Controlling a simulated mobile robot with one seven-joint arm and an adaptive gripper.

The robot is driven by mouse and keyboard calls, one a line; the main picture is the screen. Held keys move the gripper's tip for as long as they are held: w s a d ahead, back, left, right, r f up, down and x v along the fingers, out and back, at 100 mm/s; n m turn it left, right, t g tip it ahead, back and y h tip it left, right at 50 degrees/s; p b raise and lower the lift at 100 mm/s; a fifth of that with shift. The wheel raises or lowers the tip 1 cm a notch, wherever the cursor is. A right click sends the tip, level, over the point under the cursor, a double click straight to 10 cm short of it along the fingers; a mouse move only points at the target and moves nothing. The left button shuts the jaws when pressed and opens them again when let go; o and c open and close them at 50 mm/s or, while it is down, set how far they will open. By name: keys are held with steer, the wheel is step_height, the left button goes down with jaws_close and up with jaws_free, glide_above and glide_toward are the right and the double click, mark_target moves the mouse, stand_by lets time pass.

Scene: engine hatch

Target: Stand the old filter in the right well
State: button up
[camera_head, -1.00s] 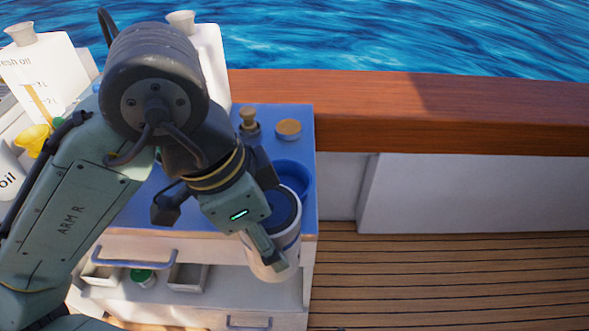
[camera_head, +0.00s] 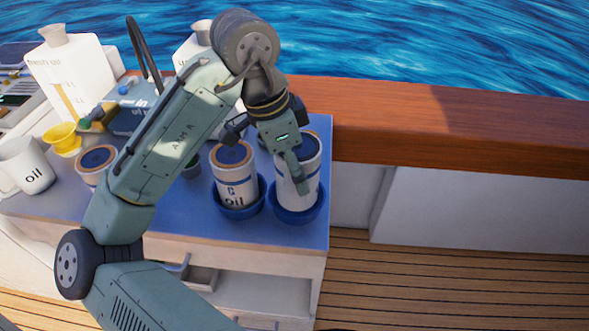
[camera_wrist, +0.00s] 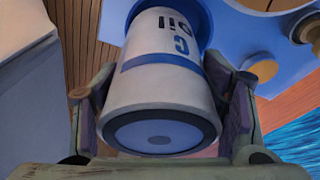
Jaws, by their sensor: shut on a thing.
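My gripper (camera_head: 299,171) is shut on a white filter (camera_head: 284,190) with a blue band and a dark blue top. It holds the filter upright, or nearly so, at the right blue well (camera_head: 297,216). The filter's lower end is within the well's outline; I cannot tell whether it touches the bottom. In the wrist view, the jaws flank the filter (camera_wrist: 160,80), which shows "C oil" lettering and a dark round end towards the camera. A similar filter (camera_head: 236,181) stands in the left well (camera_head: 240,210).
Another filter-like canister (camera_head: 94,170), a white oil mug (camera_head: 24,167) and a yellow funnel (camera_head: 63,138) are on the left. A white jug (camera_head: 77,72) stands behind. A wooden rail (camera_head: 450,125) runs behind the blue-topped cabinet. Deck floor lies right.

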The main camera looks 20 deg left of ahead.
steer(key=shift+w+a, duration=0.1)
steer(key=shift+w, duration=0.35)
steer(key=shift+w+a+f+p, duration=0.15)
steer(key=shift+f+p, duration=0.3)
steer(key=shift+f, duration=1.35)
steer(key=o, duration=1.9)
steer(key=v, duration=1.2)
steer(key=shift+b, duration=0.3)
